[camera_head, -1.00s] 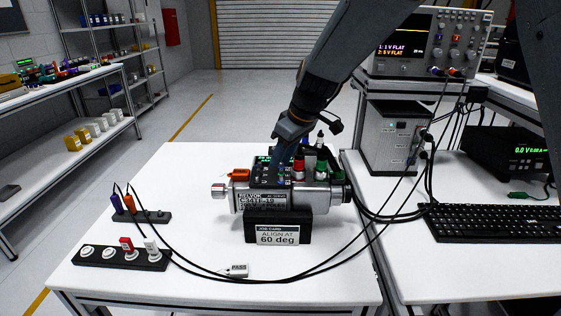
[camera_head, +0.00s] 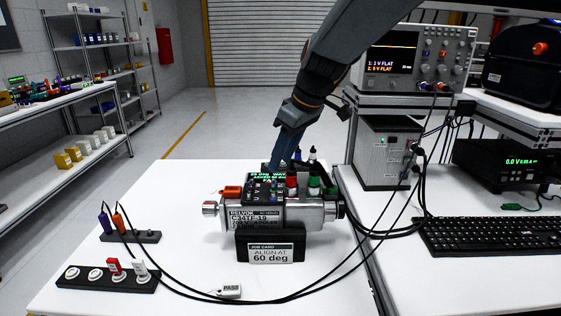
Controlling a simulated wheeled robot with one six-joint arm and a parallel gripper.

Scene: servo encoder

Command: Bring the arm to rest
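My arm reaches down from the upper right over the white table. My gripper (camera_head: 280,170) is at the near end of the arm, pointing down at the top of the servo motor. Its fingers are dark and small against the motor's top, and I cannot tell whether they are apart or touching it. The silver servo motor (camera_head: 312,213) lies on its side with an orange connector on its left and red and green connectors on top. A small green-text display sits on its top. The job card (camera_head: 270,253) in front reads "ALIGN AT 60 deg".
A black block with probes (camera_head: 130,236) and a strip with round sockets and tags (camera_head: 106,279) stand at left. Black cables cross the table. An oscilloscope (camera_head: 415,58), grey box (camera_head: 383,153) and keyboard (camera_head: 490,236) are at right.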

